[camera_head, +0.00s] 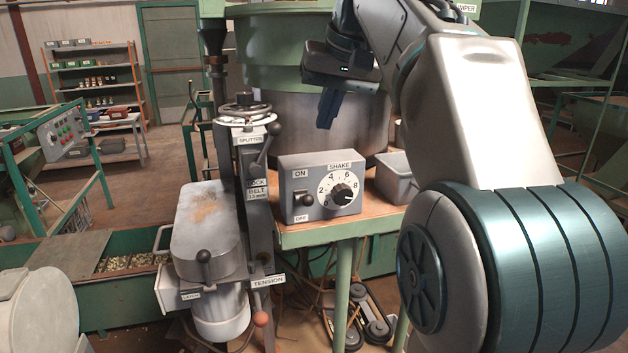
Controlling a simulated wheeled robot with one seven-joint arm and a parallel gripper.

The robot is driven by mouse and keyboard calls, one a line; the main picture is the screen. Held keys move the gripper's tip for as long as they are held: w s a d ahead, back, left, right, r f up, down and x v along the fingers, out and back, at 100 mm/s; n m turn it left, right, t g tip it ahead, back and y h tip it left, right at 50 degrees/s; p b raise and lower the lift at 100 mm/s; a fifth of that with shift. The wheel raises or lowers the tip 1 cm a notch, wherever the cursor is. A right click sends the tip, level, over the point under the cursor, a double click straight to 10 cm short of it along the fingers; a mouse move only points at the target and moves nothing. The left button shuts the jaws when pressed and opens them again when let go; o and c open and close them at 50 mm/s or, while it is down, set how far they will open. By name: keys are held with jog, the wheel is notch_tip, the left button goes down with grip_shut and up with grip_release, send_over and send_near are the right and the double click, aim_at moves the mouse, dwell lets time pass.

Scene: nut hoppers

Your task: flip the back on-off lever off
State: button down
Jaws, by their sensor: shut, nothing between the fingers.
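A grey control box (287,178) stands on the wooden-topped table at the centre, with a SHAKE dial (343,194) on its right side. On its left side is an on-off lever (306,200) with a dark round knob, between an ON label above and an OFF label below. The knob sticks out toward the camera; I cannot tell for sure which way it is set. No second on-off lever is plainly visible. My gripper (327,112) hangs above and behind the box, in front of the steel drum, fingers pointing down, shut and empty, apart from the lever.
A grey bin (397,178) sits right of the box. Left of it rise the splitter handwheel (244,112), a lock lever (267,146) and the belt housing (208,225). The large drum (320,115) stands behind. My arm covers the right side.

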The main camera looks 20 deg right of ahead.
jog(key=shift+a+f, duration=0.1)
jog(key=shift+a, duration=0.1)
send_over(305, 200)
jog(key=w+d, duration=0.2)
jog(key=w, duration=0.2)
notch_tip(305, 200, down, 9)
jog(key=shift+s+a+f, duration=0.1)
jog(key=shift+s+f, duration=0.3)
jog(key=shift+f, duration=0.2)
jog(key=shift+s+a+f, duration=0.1)
jog(key=shift+s+f, duration=0.3)
jog(key=shift+f, duration=0.2)
jog(key=shift+s+a+f, duration=0.1)
jog(key=shift+s+f, duration=0.05)
jog(key=shift+f, duration=0.45)
